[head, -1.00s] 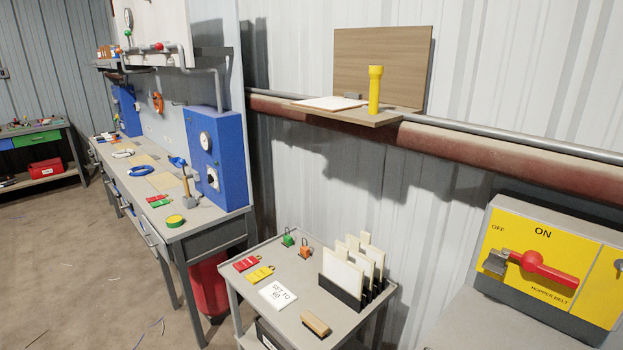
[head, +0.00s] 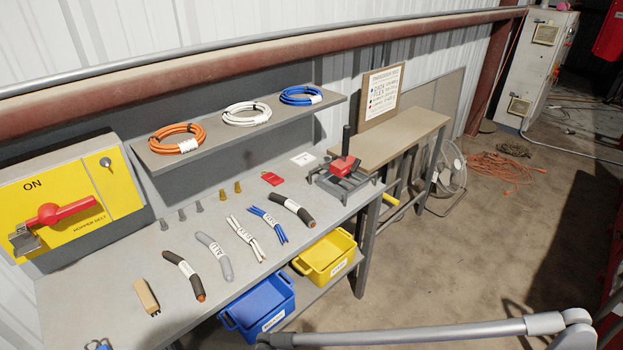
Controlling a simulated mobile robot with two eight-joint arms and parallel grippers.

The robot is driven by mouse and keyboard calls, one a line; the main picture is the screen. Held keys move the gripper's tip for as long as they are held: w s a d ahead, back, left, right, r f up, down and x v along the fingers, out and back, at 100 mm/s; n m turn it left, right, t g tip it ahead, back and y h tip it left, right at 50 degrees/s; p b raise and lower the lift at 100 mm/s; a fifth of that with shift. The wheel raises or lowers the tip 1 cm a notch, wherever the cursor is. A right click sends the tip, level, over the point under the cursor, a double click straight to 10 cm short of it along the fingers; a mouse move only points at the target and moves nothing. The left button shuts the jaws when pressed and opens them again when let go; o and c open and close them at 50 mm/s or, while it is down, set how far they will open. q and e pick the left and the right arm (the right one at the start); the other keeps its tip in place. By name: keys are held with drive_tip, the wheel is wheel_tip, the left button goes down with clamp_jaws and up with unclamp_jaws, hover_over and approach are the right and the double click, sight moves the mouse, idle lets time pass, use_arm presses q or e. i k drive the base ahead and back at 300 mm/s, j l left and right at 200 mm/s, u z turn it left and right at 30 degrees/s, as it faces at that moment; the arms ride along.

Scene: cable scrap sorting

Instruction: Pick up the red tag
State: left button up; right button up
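A small flat red tag (head: 272,178) lies on the grey bench top toward its back edge. It is left of a red-topped device with a black upright handle (head: 343,165), with a clear gap between them. Nothing covers the tag. A grey link that looks like part of my arm crosses the bottom right edge, well in front of the bench and apart from the tag.
Cable pieces, including a black one (head: 292,209), lie in front of the tag. Cable coils, one white (head: 247,113), rest on a shelf above. A blue bin (head: 257,305) and yellow bin (head: 326,257) sit below the bench front. Floor (head: 470,250) at right is mostly open.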

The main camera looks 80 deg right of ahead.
sight(271, 178)
drive_tip(key=z, duration=2.4)
drive_tip(key=i+u, duration=0.1)
drive_tip(key=u, duration=0.25)
drive_tip(key=l+u, duration=0.15)
drive_tip(key=u, duration=0.2)
drive_tip(key=i+l+u, duration=0.1)
drive_tip(key=u, duration=0.3)
drive_tip(key=i+l+u, duration=0.15)
drive_tip(key=l, duration=0.2)
drive_tip(key=i+l+u, duration=0.2)
drive_tip(key=l+u, duration=0.15)
drive_tip(key=l, duration=0.75)
drive_tip(key=i+l, duration=0.1)
drive_tip(key=l, duration=0.35)
drive_tip(key=k, duration=0.15)
drive_tip(key=j+u, duration=0.05)
